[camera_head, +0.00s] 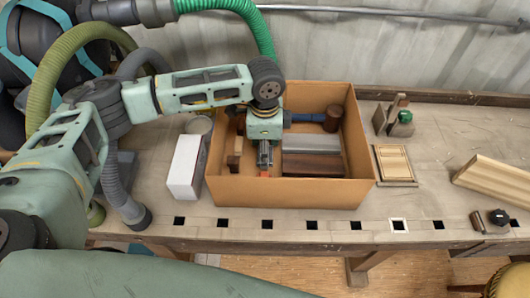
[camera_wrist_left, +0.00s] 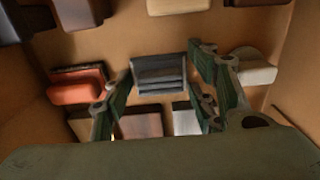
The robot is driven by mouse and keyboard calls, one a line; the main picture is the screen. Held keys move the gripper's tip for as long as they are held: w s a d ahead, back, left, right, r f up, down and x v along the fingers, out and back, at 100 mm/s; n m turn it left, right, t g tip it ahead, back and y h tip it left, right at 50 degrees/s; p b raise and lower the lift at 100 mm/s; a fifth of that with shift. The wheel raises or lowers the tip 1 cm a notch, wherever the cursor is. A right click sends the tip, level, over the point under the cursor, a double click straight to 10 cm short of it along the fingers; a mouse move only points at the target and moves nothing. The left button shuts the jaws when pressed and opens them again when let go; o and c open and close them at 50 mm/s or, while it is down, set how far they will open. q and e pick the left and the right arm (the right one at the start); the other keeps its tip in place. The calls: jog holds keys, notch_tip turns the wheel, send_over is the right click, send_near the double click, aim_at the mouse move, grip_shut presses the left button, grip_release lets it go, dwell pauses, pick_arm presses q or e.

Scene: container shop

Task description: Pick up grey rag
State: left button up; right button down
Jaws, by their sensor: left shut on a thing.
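The grey rag (camera_wrist_left: 158,78) is a folded dark grey bundle between the two fingers of my left gripper (camera_wrist_left: 160,66) in the left wrist view. My left gripper is shut on it. In the head view my left gripper (camera_head: 265,155) points down inside the open cardboard box (camera_head: 290,192), left of its middle. The rag cannot be made out clearly there, because the gripper covers that spot. My right gripper is in neither view.
The box also holds a blue-handled mallet (camera_head: 330,119), a grey block (camera_head: 311,143), a dark brown block (camera_head: 313,162) and an orange-red item (camera_wrist_left: 76,92). A white box (camera_head: 184,166) stands left of it. A framed wooden panel (camera_head: 394,161) lies to the right.

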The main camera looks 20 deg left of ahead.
pick_arm(q)
jog(key=shift+r, duration=0.1)
jog(key=shift+c, duration=0.4)
notch_tip(320, 180, up, 4)
jog(key=shift+w, duration=0.1)
jog(key=d+r+b, duration=0.1)
jog(key=d+r, duration=0.6)
jog(key=d, duration=0.4)
jog(key=shift+d, duration=0.35)
jog(key=o, duration=0.5)
jog(key=shift+f, duration=0.1)
jog(key=c, duration=0.5)
